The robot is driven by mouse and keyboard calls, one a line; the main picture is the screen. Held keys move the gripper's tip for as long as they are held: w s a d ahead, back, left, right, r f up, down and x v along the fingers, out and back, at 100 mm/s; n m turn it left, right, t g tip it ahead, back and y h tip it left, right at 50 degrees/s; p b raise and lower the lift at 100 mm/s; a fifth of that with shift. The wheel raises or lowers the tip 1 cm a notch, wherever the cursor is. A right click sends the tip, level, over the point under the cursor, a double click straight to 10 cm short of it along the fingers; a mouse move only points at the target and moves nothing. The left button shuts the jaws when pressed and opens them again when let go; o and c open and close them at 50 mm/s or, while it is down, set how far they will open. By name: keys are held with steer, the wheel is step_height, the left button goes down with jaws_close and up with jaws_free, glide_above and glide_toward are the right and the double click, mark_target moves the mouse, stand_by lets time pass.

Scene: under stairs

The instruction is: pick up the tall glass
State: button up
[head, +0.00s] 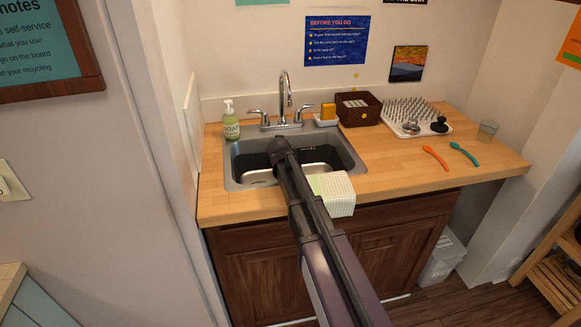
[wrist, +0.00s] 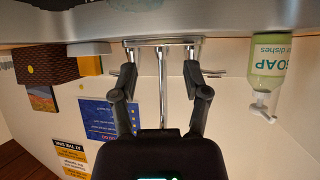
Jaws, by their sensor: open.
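In the head view my arm reaches over the sink (head: 240,172), well to the left of the glass. The fingers are hard to make out there.
A white drying rack (head: 418,116), brown box (head: 372,109) and soap bottle (head: 231,122) stand along the back. A checked cloth (head: 336,196) hangs over the front edge.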

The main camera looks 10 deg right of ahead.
steer(key=shift+w+d+f+b, duration=0.1)
steer(key=shift+w+f+b, duration=0.2)
steer(key=shift+f+b, duration=0.55)
steer(key=shift+w+a+f+b, duration=0.1)
steer(key=shift+w+f+b, duration=0.15)
steer(key=shift+f+b, duration=0.65)
steer(key=shift+w+d+f+b, duration=0.1)
steer(key=shift+w+f+b, duration=0.2)
steer(key=shift+f+b, duration=0.55)
steer(key=shift+r, duration=0.1)
steer(key=shift+b+x, duration=0.55)
steer(key=shift+x, duration=0.6)
steer(key=shift+w, duration=0.1)
steer(key=shift+b+x, duration=1.25)
steer(key=shift+x, duration=1.25)
steer(key=shift+d, duration=0.15)
steer(key=shift+r, duration=0.1)
